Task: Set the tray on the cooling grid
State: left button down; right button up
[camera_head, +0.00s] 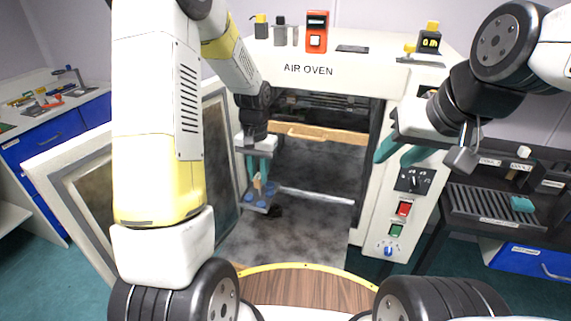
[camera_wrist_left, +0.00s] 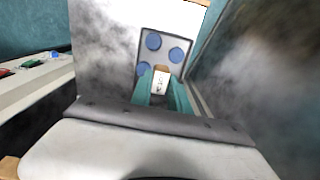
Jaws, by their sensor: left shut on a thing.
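A small grey tray (camera_head: 249,206) carrying several blue discs hangs in front of the open oven in the head view. My left gripper (camera_head: 258,176) is shut on its pale wooden handle, which has a white label. In the left wrist view, the tray (camera_wrist_left: 167,35) lies beyond the teal fingertips of the left gripper (camera_wrist_left: 161,88), discs facing the camera. The cooling grid (camera_head: 480,203) is a dark slatted rack on the black bench at right, well apart from the tray. My right gripper (camera_head: 401,152) has its teal fingers spread, empty, beside the oven's right front.
The air oven (camera_head: 378,85) stands open, its door (camera_head: 85,180) swung to the left. A teal block (camera_head: 522,203) lies on the right part of the grid. The oven's control panel (camera_head: 412,181) sits between the opening and the black bench.

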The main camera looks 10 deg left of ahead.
aim_at(470, 199)
jog(key=k+l, duration=0.2)
jog(key=l, duration=0.2)
jog(key=k+l, duration=0.2)
jog(key=l, duration=0.2)
jog(key=k+l+z, duration=0.1)
jog(key=l, duration=0.3)
jog(key=i+l, duration=0.1)
jog(key=l, duration=0.25)
jog(key=i+l+z, duration=0.1)
jog(key=l, duration=0.3)
jog(key=i+l, duration=0.1)
jog(key=l, duration=0.25)
jog(key=i+l, duration=0.1)
jog(key=l, duration=0.3)
jog(key=i+l+z, duration=0.1)
jog(key=i+l, duration=0.25)
